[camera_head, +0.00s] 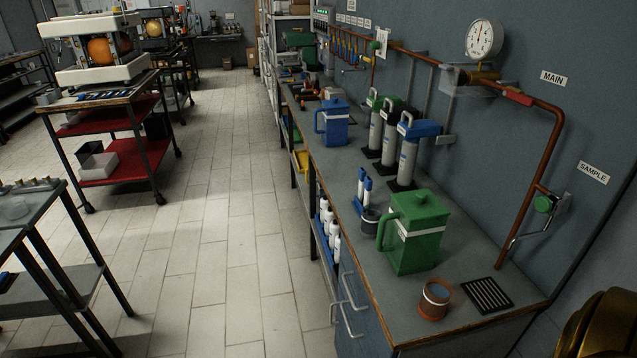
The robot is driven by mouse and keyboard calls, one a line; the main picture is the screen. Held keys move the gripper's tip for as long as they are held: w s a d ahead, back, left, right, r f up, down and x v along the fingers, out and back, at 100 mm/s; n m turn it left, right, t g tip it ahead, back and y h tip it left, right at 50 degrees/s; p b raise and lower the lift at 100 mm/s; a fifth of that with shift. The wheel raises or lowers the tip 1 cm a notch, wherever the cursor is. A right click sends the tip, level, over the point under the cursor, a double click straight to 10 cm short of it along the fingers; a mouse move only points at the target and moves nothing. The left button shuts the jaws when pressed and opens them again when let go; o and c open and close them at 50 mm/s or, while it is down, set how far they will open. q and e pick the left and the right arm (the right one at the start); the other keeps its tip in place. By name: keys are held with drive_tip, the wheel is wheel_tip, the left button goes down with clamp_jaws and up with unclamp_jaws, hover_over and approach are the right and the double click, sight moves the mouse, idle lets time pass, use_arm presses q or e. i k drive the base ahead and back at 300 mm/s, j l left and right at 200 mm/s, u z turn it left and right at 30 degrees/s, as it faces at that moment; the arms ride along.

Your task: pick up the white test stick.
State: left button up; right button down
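No plain white stick stands out on the counter. Two slim blue-and-white sticks (362,189) stand upright beside a small dark cup (370,222), left of the green jug. Several white bottle-like pieces with dark bands (334,242) sit on a lower shelf at the counter's left side. I cannot tell which of these, if any, is the white test stick. Neither of my grippers is in view.
The counter (455,282) also holds a green jug (414,231), a blue jug (332,123), several filter cylinders (407,155), a brown cup (434,299) and a black grate (487,295). A copper pipe (538,150) runs along the wall. The tiled floor (225,220) is clear.

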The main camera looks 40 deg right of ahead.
sight(361, 173)
drive_tip(key=i+j+z, duration=0.15)
drive_tip(key=i+j, duration=0.15)
drive_tip(key=i, duration=0.2)
drive_tip(key=i+j+z, duration=0.15)
drive_tip(key=i+j, duration=0.2)
drive_tip(key=i, duration=0.15)
